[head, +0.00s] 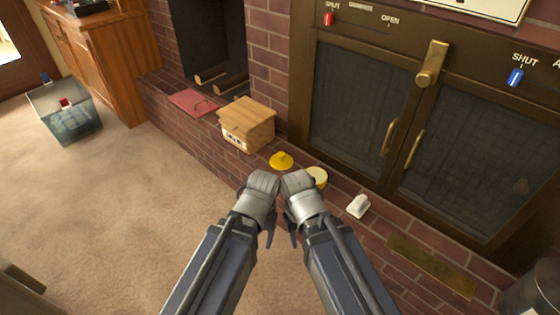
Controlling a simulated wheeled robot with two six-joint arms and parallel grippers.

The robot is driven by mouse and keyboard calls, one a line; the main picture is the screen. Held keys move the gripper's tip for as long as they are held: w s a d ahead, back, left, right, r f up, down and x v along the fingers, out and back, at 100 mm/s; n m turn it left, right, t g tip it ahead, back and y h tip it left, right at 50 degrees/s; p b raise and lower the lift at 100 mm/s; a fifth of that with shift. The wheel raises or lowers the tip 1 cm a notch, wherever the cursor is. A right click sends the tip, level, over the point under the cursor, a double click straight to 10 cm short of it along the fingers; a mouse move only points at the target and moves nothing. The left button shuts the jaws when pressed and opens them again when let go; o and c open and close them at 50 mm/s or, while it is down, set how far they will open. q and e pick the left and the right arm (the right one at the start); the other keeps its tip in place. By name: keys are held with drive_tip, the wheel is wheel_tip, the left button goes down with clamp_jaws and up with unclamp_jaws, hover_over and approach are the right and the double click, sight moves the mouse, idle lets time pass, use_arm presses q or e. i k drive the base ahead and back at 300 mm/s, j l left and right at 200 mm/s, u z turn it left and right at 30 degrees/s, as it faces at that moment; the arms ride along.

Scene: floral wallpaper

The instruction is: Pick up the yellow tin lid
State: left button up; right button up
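The yellow tin lid (281,161) is a small round lid with a raised knob on top. It lies on the brick hearth in the head view, right of a wooden box. A round cream tin (317,177) with a yellowish edge stands to its right, partly hidden by my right gripper. My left gripper (264,181) and my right gripper (297,182) are side by side in front of the lid, nearer to me, and neither visibly holds it. Their fingers are foreshortened, so I cannot tell whether they are open or shut.
The wooden box (247,124) stands on the hearth (355,229) at the left. A white object (358,206) and a brass plate (431,266) lie to the right. Behind are dark fireplace doors (360,110). A bin (65,112) stands on the carpet at left.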

sight(281, 161)
drive_tip(key=i+j+u, duration=0.1)
drive_tip(key=i+u, duration=0.25)
drive_tip(key=i, duration=0.65)
